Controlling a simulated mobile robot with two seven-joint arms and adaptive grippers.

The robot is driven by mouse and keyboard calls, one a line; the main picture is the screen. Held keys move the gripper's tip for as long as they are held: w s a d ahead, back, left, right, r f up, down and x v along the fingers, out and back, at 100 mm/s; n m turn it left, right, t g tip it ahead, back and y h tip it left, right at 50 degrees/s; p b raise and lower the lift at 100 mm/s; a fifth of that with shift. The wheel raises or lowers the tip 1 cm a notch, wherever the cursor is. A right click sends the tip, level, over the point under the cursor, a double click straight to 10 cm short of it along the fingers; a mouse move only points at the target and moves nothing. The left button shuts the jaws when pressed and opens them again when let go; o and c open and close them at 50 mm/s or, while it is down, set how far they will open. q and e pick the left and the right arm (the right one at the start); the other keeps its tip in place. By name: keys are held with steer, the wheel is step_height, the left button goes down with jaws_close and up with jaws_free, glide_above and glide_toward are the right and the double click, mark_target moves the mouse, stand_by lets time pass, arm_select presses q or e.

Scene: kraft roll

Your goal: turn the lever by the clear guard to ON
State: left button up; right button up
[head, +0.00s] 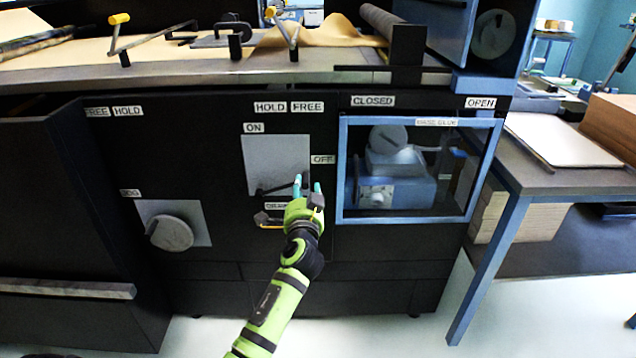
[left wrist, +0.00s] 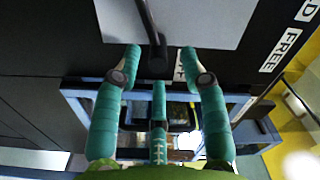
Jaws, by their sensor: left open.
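The lever (head: 272,190) is a dark bar on a light grey plate (head: 277,160). It lies nearly level, its right end toward the OFF label (head: 322,159); the ON label (head: 253,128) is above the plate. The clear guard (head: 415,212) is a blue-framed see-through panel to the right. My left gripper (head: 308,186) is open at the lever's right end. In the left wrist view, the lever (left wrist: 148,22) reaches in between the spread fingertips of the gripper (left wrist: 160,62). I cannot tell whether they touch. My right gripper is out of view.
A round knob (head: 171,233) on a grey plate sits lower left. A handle (head: 267,219) is just below the lever plate. Above is a bench edge with yellow-tipped levers (head: 118,19). A side table (head: 575,150) stands right.

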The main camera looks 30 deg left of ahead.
mark_target(305, 178)
arm_select(q)
steer(key=shift+x, duration=2.2)
jaws_close()
